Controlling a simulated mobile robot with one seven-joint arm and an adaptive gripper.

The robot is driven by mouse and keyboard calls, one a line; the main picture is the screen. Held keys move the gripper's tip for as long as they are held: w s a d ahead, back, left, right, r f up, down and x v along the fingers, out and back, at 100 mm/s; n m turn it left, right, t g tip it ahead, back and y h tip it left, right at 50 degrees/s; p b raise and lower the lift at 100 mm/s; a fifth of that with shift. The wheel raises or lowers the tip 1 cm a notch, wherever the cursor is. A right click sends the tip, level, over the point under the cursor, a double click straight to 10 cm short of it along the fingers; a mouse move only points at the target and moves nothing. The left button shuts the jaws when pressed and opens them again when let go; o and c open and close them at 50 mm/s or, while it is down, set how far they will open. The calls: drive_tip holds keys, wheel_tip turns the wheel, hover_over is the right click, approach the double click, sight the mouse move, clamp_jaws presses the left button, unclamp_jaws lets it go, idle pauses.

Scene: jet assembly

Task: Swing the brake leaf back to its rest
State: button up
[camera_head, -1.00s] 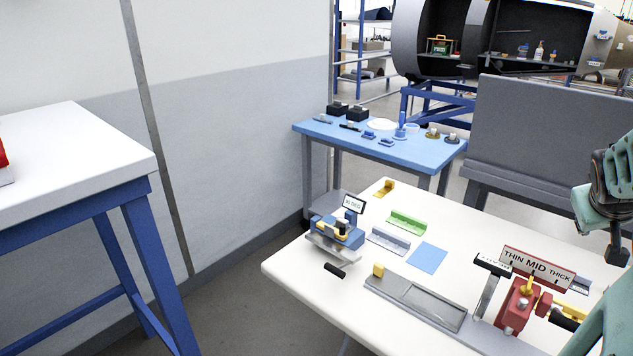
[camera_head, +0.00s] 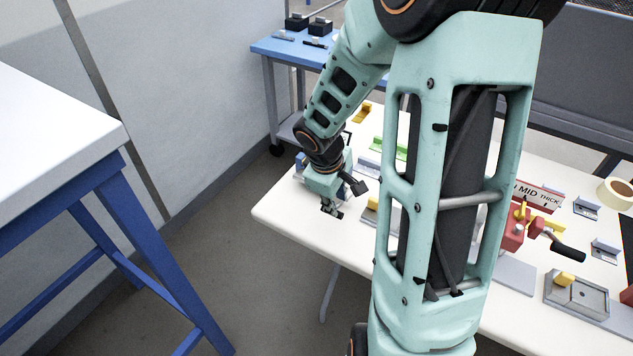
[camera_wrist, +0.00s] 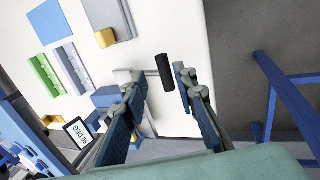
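The small bending brake shows its blue body (camera_wrist: 108,97) in the wrist view, beside a sign reading 90 DEG (camera_wrist: 77,132). Its black handle (camera_wrist: 165,72) lies over the white table near the edge, with a grey part beside it. My gripper (camera_wrist: 160,84) is open, one finger on each side of the handle's line, and does not visibly grip it. In the head view my gripper (camera_head: 332,207) is low at the table's front left corner. My arm hides most of the brake there. Whether the fingers touch the handle cannot be told.
The white table (camera_head: 285,213) ends close to my gripper. A green angled piece (camera_wrist: 45,74), a blue sheet (camera_wrist: 47,22) and a yellow block (camera_wrist: 105,38) lie nearby. A red thickness device (camera_head: 512,230) stands to the right. A white bench (camera_head: 50,120) is at left.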

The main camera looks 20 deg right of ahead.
sight(339, 212)
drive_tip(key=shift+b+x, duration=0.6)
drive_tip(key=shift+x, duration=0.2)
drive_tip(key=shift+b+x, duration=2.1)
drive_tip(key=shift+x, duration=0.6)
drive_tip(key=shift+c, duration=0.4)
clamp_jaws()
wheel_tip(339, 212, down, 2)
drive_tip(key=shift+f+b, duration=0.15)
drive_tip(key=shift+b, duration=1.05)
drive_tip(key=shift+o, duration=0.4)
unclamp_jaws()
drive_tip(key=o, duration=0.5)
drive_tip(key=shift+c, duration=0.2)
